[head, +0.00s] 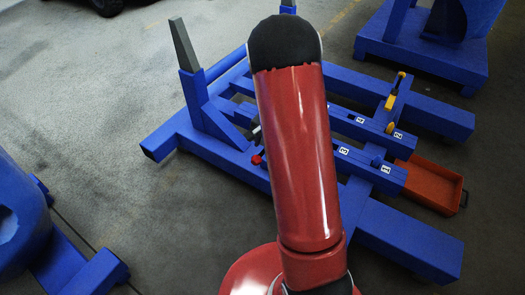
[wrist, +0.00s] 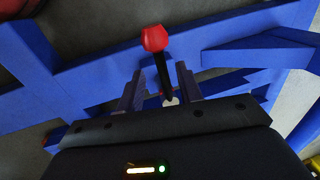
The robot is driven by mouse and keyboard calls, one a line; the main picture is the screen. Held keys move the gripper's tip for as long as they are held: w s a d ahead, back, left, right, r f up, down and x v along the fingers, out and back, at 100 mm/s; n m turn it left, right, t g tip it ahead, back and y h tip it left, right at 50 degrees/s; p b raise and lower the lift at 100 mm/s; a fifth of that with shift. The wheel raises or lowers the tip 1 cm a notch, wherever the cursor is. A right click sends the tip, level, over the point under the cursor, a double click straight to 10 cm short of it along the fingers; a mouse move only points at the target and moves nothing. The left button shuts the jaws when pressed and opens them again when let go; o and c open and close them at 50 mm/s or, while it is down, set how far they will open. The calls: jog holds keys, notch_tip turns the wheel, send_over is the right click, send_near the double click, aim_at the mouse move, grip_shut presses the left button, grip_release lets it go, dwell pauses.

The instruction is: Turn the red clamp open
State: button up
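The red clamp shows in the wrist view as a faceted red knob (wrist: 154,38) on a black lever that runs down between my fingers. In the head view its red knob (head: 257,159) is a small spot just left of my red arm, on the blue frame. My gripper (wrist: 160,70) is open, with one dark finger on each side of the lever and visible gaps beside it. I cannot tell how deep the lever sits between the fingers. In the head view my arm hides most of my gripper and the clamp's base.
The blue frame (head: 225,152) has a tall grey-tipped post (head: 184,45) and numbered bars with yellow handles (head: 390,102). An orange tray (head: 432,183) lies at the right. Other blue fixtures stand at the lower left and upper right. The grey floor (head: 90,90) at left is clear.

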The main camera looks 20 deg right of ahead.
aim_at(262, 153)
jog(key=shift+w+a+f, duration=0.1)
jog(key=shift+w+f, duration=0.1)
jog(key=shift+f, duration=0.7)
jog(key=shift+w+a+f, duration=0.1)
jog(key=shift+w+f, duration=0.05)
jog(key=shift+f, duration=0.75)
grip_shut()
